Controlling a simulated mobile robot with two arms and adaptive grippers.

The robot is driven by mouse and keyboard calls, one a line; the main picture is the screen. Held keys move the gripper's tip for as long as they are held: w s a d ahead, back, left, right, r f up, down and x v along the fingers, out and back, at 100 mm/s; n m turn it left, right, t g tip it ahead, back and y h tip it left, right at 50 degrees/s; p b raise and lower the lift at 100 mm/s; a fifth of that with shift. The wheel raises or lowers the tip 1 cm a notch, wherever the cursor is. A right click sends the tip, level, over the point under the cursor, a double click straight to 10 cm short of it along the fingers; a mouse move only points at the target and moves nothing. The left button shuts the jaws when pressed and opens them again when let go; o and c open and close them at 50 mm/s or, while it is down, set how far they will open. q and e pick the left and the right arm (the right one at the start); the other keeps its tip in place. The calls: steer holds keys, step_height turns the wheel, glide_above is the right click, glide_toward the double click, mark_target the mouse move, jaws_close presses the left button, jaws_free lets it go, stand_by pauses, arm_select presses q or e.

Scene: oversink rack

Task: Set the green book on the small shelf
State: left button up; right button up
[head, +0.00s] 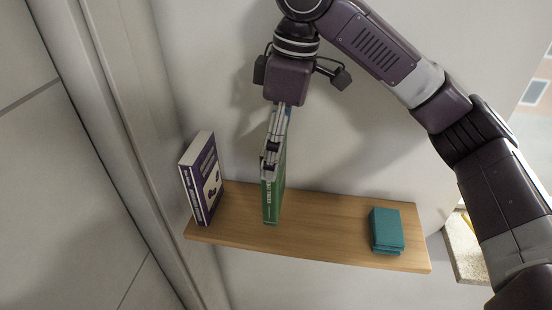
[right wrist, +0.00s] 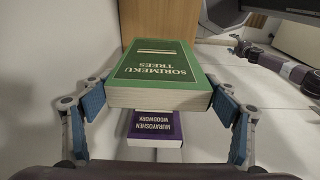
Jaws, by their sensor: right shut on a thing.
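The small shelf (head: 325,225) is a wooden board on the pale wall in the head view. My right gripper (head: 270,152) points down over it, shut on the green book (head: 272,195). The book is upright, spine towards the head camera, its lower end at the shelf's left half. I cannot tell whether it touches the board. In the right wrist view the green book (right wrist: 160,72) lies between the blue finger pads, its cover showing. What seems to be my left gripper (right wrist: 243,45) is small at the upper right there; its jaws are unclear.
A purple book (head: 203,180) stands at the shelf's left end, with a gap to the green book. It also shows below the green book in the right wrist view (right wrist: 155,128). A teal box (head: 387,230) lies at the right end. Bare board lies between green book and box.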

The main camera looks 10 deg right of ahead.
arm_select(q)
steer(key=shift+s+a+r+p, duration=0.1)
steer(key=shift+s+r+p, duration=0.35)
steer(key=shift+r+p, duration=0.2)
arm_select(e)
step_height(320, 180, down, 4)
steer(key=shift+w+r, duration=0.1)
steer(key=shift+w, duration=0.05)
steer(key=o, duration=1.9)
steer(key=shift+f, duration=0.2)
arm_select(q)
steer(key=shift+f, duration=0.1)
arm_select(e)
steer(key=r, duration=0.4)
steer(key=d+r, duration=0.1)
steer(key=r, duration=0.7)
steer(key=shift+s+d+r, duration=0.1)
steer(key=shift+s+d, duration=0.25)
